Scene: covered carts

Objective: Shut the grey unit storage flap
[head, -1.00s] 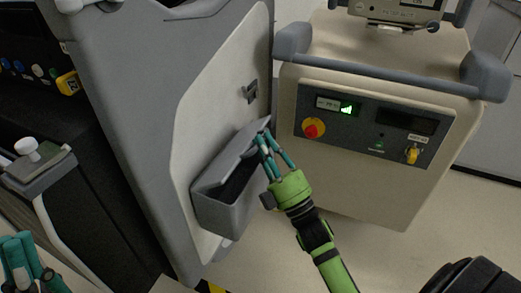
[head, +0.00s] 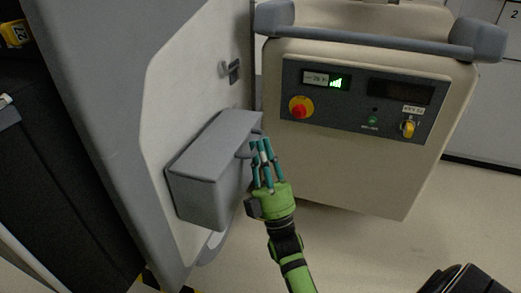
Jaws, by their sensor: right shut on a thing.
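The grey storage box (head: 200,201) is mounted on the pale side panel of the grey unit (head: 190,75). Its flap (head: 213,139) lies over the top of the box, and no dark inside shows. A small loop handle (head: 243,155) sticks out at the box's right side. My right gripper (head: 262,150) is at this right end, with its teal fingers shut by the handle. The fingers partly hide the contact, so the exact grip on the handle is hard to see. My left gripper is out of view.
A cream cart (head: 345,170) with a grey push bar (head: 370,41), a red knob (head: 299,107) and a yellow switch (head: 408,129) stands close on the right. A small latch (head: 232,70) sits on the panel above the box. The floor (head: 350,245) in front is clear.

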